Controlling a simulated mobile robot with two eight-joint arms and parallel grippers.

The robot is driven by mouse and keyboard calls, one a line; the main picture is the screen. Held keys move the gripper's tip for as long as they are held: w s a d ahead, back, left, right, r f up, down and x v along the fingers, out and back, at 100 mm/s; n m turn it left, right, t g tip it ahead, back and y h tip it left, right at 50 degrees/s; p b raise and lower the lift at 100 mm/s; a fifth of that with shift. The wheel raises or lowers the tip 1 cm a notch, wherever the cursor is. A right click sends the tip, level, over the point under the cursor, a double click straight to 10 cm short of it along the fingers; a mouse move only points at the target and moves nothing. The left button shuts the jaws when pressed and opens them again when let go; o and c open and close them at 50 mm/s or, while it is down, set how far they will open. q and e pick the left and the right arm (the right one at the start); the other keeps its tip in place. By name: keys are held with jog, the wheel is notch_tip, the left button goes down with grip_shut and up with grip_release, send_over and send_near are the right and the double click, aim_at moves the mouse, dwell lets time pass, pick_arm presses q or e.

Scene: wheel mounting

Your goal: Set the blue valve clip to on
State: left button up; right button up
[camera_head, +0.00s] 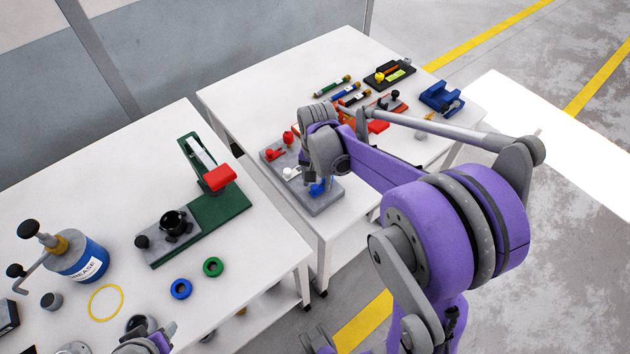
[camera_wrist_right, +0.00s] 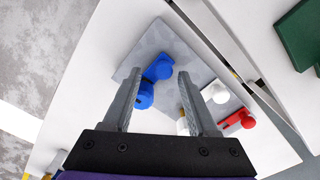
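The blue valve clip (camera_head: 318,188) is on a grey plate (camera_head: 321,206) on the far table, partly hidden behind my right wrist in the head view. In the right wrist view, the blue valve clip (camera_wrist_right: 146,94) shows a round knob and a lower rounded part, lying at a slant. My right gripper (camera_wrist_right: 157,73) is open above the plate. The clip appears between its two fingers, nearer the left finger, with no clear contact. A small part of my left gripper (camera_head: 146,338) shows at the bottom edge of the head view; its fingers are unclear.
A red valve (camera_head: 274,154) and a white valve (camera_head: 291,173) share the plate. Coloured tools and a blue vise (camera_head: 441,98) stand farther back. The near table holds a green press (camera_head: 212,205), a grease can (camera_head: 80,258) and several rings. A gap separates the tables.

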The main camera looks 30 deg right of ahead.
aim_at(316, 186)
jog(key=shift+a, duration=0.1)
notch_tip(316, 186, up, 11)
jog(key=p, duration=0.1)
dwell(0.5)
jog(key=shift+f, duration=0.1)
jog(key=s+a+f+n+t+p, duration=0.2)
jog(key=s+a+n+t, duration=0.3)
jog(key=s+a+n, duration=0.4)
jog(key=s+a, duration=0.2)
jog(key=s, duration=0.3)
jog(key=shift+a+f+n+p, duration=0.2)
jog(key=shift+n+p, duration=0.1)
jog(key=shift+n, duration=0.1)
jog(key=shift+d, duration=0.1)
dwell(0.5)
